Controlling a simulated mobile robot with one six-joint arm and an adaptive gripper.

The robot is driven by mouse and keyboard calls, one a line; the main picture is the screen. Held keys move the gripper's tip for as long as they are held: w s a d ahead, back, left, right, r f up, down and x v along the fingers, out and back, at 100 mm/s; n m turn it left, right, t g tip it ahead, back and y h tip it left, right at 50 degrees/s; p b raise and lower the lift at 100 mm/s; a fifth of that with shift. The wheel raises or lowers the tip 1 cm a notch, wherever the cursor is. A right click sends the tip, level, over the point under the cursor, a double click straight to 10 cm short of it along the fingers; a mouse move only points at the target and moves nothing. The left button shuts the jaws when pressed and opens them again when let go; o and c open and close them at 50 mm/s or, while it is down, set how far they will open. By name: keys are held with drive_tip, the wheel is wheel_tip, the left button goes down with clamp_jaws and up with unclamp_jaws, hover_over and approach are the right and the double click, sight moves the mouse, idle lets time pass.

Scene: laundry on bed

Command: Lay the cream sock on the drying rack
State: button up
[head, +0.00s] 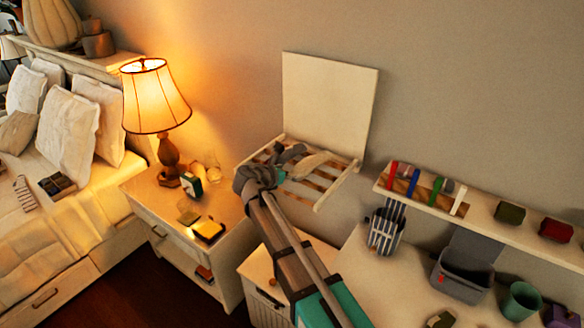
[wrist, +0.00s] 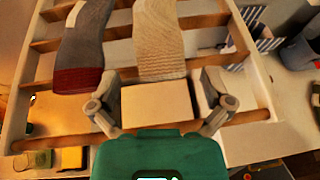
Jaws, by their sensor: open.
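The cream sock (wrist: 160,42) lies across the wooden slats of the drying rack (wrist: 262,92), its ribbed end nearest me. In the head view the cream sock (head: 312,162) shows as a pale shape on the rack (head: 336,187), partly behind my gripper. My gripper (wrist: 160,98) is open over the near side of the rack, its two fingers spread apart. The sock's near end is just beyond the fingers, and nothing is held between them.
A grey sock with a dark red end (wrist: 82,50) lies on the rack left of the cream one. A lit lamp (head: 157,97) stands on the nightstand (head: 140,190) to the left. A shelf (head: 480,213) and a striped cup (head: 384,235) are to the right.

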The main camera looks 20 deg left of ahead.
sight(320, 201)
drive_tip(key=p+v, duration=0.2)
drive_tip(key=v, duration=0.5)
drive_tip(key=shift+s, duration=0.25)
drive_tip(key=shift+r, duration=0.15)
idle(0.3)
